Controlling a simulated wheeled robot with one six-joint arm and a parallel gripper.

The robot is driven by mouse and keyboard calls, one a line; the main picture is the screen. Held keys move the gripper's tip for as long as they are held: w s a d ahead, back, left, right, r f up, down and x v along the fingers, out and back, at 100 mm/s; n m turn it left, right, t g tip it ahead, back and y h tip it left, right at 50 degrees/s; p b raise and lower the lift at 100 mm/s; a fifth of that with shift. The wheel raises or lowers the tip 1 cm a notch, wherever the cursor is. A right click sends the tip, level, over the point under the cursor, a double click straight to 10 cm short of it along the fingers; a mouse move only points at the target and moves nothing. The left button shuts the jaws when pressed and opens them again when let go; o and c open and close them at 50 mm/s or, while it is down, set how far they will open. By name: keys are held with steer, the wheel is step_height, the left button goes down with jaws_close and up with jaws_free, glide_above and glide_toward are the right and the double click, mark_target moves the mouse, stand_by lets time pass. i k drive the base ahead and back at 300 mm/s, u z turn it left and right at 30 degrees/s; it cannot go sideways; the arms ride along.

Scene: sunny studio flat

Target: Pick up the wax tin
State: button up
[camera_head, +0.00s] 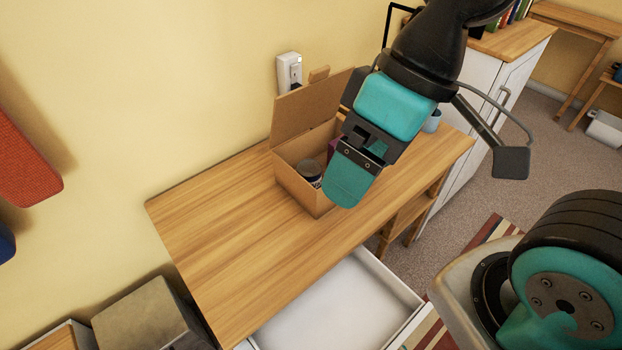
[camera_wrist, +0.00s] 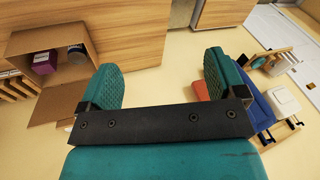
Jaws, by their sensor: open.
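A small dark round tin with a pale label (camera_head: 311,173), which looks like the wax tin, sits inside an open cardboard box (camera_head: 318,203) on the wooden table. I cannot read its label. It also shows in the wrist view (camera_wrist: 76,54), beside a purple item (camera_wrist: 45,62) in the same box. My gripper (camera_head: 350,178) is open and empty. In the head view it hangs in front of the box and covers its right part. In the wrist view the fingers (camera_wrist: 165,78) are apart, with the box off to the left of them.
The box's raised flaps (camera_head: 300,107) stand at the wall side. The wooden table (camera_head: 225,235) is clear left of the box. An open white drawer (camera_head: 340,300) juts out below its front edge. A blue cup (camera_head: 432,122) stands behind my gripper. A white cabinet (camera_head: 490,105) stands beyond.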

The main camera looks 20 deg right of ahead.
mark_target(310, 170)
steer(key=z, duration=0.05)
steer(key=k, duration=0.5)
steer(key=z, duration=2.3)
steer(key=i, duration=1.85)
steer(key=u, duration=3.85)
steer(key=i, duration=0.5)
steer(key=z, duration=0.05)
